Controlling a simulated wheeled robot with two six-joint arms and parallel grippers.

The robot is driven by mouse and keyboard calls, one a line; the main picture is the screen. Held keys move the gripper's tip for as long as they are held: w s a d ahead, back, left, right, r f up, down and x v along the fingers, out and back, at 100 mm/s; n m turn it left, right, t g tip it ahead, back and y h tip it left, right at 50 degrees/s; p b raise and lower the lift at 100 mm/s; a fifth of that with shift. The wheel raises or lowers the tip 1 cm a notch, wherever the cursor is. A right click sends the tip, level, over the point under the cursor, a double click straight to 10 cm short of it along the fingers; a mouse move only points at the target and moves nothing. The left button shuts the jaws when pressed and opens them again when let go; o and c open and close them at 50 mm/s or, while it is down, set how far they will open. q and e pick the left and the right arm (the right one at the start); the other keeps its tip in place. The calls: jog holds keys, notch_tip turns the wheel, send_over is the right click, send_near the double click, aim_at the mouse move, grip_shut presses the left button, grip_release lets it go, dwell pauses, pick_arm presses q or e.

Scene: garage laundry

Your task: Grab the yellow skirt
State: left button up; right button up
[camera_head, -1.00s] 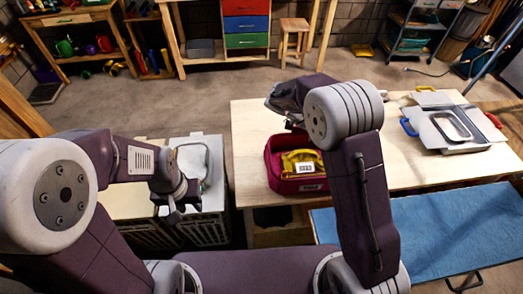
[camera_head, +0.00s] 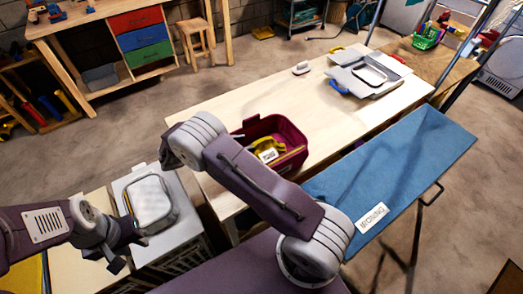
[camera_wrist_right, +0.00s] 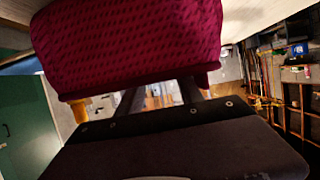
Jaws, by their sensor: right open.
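A yellow cloth, seemingly the skirt (camera_head: 268,147), lies inside a crimson bin (camera_head: 293,160) on the wooden table, with a white label in front of it. My right arm crosses in front of the bin's near left side, and its gripper is hidden in the head view. In the right wrist view the crimson patterned wall of the bin (camera_wrist_right: 130,45) fills the top, close to my open right gripper (camera_wrist_right: 158,98); nothing shows held in it. My left gripper (camera_head: 124,250) is at the lower left, beside the grey-white crate; its jaw opening is unclear.
A blue ironing board (camera_head: 400,165) stands at the right.

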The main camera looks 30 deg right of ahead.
aim_at(251, 142)
jog(key=shift+d, duration=0.3)
jog(key=p+x, duration=0.2)
jog(key=x, duration=0.3)
jog(key=shift+s+d+r, duration=0.15)
jog(key=shift+d+f, duration=0.1)
jog(key=shift+f, duration=0.1)
grip_shut()
dwell(0.8)
